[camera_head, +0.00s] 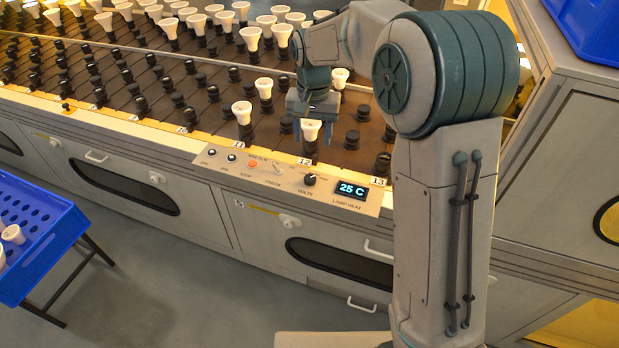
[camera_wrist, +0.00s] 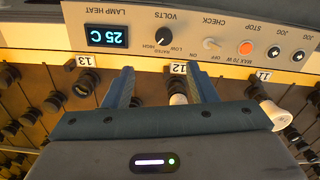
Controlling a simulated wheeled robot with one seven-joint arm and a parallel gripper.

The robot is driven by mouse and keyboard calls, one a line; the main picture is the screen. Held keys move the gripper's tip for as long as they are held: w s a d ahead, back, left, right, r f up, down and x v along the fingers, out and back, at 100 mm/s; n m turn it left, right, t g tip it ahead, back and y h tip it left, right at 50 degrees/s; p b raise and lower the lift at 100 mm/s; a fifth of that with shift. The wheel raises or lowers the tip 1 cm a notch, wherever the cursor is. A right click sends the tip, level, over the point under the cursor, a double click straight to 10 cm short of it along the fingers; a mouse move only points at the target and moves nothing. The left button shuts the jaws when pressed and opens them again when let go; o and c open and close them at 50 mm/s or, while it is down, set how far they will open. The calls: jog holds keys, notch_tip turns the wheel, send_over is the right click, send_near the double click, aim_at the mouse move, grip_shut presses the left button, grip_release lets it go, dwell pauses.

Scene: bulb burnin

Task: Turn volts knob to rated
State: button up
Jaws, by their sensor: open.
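The volts knob (camera_head: 309,180) is a small black dial on the sloping control panel (camera_head: 234,178), left of the lamp heat display (camera_head: 355,190), which reads 25 C. In the wrist view the knob (camera_wrist: 163,36) is upside down, with low, rated and high marks around it. My gripper (camera_head: 312,122) is over the front socket row near label 12, behind and apart from the knob. In the wrist view my gripper (camera_wrist: 160,80) is open, its fingers pointing toward the panel.
A white bulb (camera_head: 311,128) stands in the socket by label 12, close to my fingers. Another bulb (camera_head: 242,111) stands by label 11. The check switch (camera_head: 279,168) and orange stop button (camera_head: 253,163) are left of the knob. A blue crate (camera_head: 38,225) stands at the left.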

aim_at(310, 177)
jog(key=f, duration=0.5)
jog(key=f+b, duration=0.1)
jog(key=f, duration=0.8)
jog(key=shift+w+a+f, duration=0.3)
jog(key=c, duration=1)
